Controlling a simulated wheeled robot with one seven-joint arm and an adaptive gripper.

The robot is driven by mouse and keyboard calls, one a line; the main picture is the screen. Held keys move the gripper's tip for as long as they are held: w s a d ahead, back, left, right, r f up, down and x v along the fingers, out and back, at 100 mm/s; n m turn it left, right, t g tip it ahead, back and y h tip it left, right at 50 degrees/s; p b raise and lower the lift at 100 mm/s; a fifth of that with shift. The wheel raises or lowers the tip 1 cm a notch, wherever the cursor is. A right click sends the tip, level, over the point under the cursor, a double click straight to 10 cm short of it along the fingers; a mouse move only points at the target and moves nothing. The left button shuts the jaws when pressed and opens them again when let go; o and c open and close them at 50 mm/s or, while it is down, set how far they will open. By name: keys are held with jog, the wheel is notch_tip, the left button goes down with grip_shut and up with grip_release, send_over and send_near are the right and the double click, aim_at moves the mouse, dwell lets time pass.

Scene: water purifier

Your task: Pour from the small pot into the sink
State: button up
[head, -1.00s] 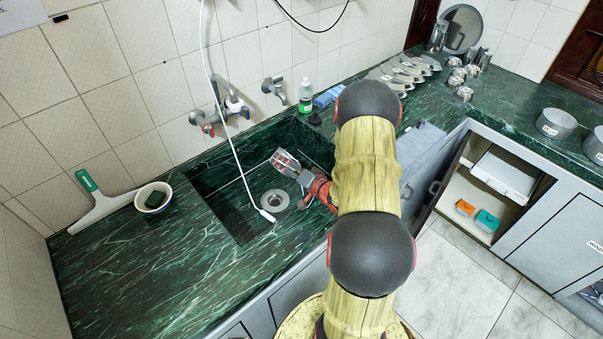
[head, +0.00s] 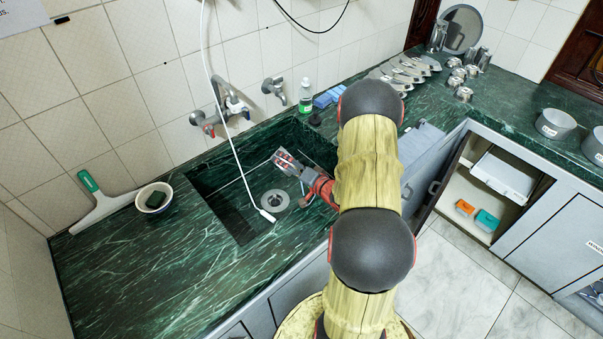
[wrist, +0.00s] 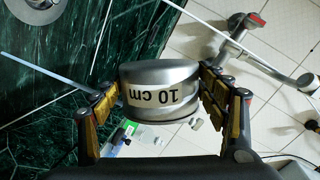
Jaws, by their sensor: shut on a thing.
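My gripper (wrist: 160,95) is shut on the small pot (wrist: 162,76), a shiny metal pot. Its "10 cm" label reads upside down in the wrist view. The fingers press on opposite sides of it. In the head view my gripper and the small pot (head: 284,158) are over the sink, above and beside the drain. The pot looks tipped over. Its inside, and whether anything flows out, cannot be seen. The sink (head: 228,208) is a sunken green marble basin with a round drain (head: 275,200).
A white hose (head: 237,150) hangs into the sink. Taps (head: 222,112) stick out from the tiled wall. A bowl with a sponge (head: 154,197) and a squeegee (head: 98,207) lie on the left counter. A green bottle (head: 305,95) stands behind the sink. Two pots (head: 556,124) stand at right.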

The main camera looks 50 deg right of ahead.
jog(key=shift+r, duration=0.15)
jog(key=shift+s+d+f+m+y, duration=0.1)
jog(key=shift+d+f+m+y, duration=0.25)
jog(key=shift+m, duration=0.55)
dwell(0.7)
jog(key=shift+s+d+r+m+t+y+p, duration=0.1)
jog(key=shift+d+r+m+t+y+p, duration=0.1)
jog(key=shift+d+m+p, duration=0.2)
jog(key=shift+s+d+r+m+t+y+p, duration=0.15)
jog(key=shift+d+m+p, duration=0.15)
jog(key=shift+d+p, duration=0.2)
dwell(0.5)
jog(key=shift+d+r+m+p, duration=0.2)
jog(key=shift+d+m+p, duration=0.05)
jog(key=shift+m+p, duration=0.35)
dwell(0.4)
